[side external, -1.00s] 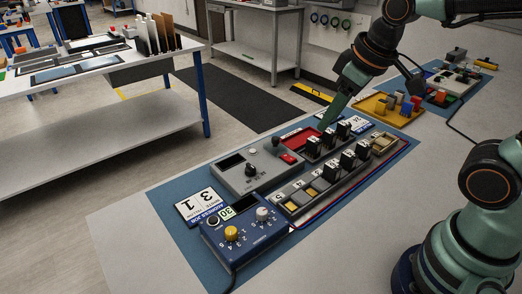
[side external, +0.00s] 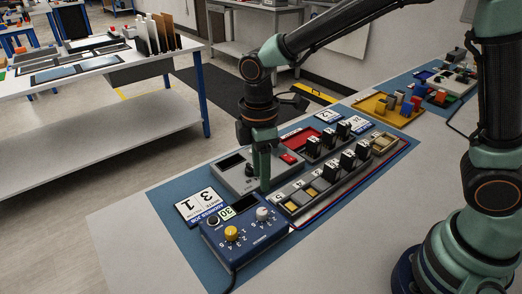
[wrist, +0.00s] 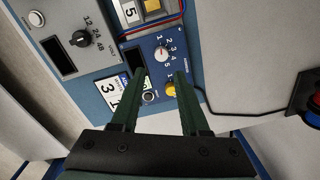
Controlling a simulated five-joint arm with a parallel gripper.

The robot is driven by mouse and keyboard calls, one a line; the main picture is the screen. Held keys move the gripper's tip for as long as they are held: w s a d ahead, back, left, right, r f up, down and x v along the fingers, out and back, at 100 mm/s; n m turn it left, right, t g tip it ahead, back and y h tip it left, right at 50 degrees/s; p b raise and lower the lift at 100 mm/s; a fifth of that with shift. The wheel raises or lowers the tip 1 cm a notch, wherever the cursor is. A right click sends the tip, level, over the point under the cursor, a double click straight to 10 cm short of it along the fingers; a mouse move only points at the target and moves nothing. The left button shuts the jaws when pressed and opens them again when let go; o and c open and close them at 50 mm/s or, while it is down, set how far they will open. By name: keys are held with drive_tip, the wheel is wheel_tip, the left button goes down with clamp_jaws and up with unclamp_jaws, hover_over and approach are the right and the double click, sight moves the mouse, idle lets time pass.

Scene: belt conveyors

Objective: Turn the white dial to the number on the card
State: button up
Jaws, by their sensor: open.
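The white dial (side external: 263,213) is a small round knob on the blue box (side external: 245,238). In the wrist view the white dial (wrist: 161,53) has numbers around it; its exact setting is too small to tell. My gripper (side external: 265,189) points down above the far side of the box, close to the white dial. In the wrist view my open, empty gripper (wrist: 160,73) has the dial just beyond and between its fingertips, apart from it.
A yellow knob (side external: 232,232) and a black knob (side external: 213,221) are on the same box. A grey box with a black dial (side external: 250,170) stands behind. A rack with several black blocks (side external: 330,171) stands to the right.

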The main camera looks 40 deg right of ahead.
sight(262, 210)
drive_tip(key=f, duration=1)
drive_tip(key=shift+s, duration=0.2)
clamp_jaws()
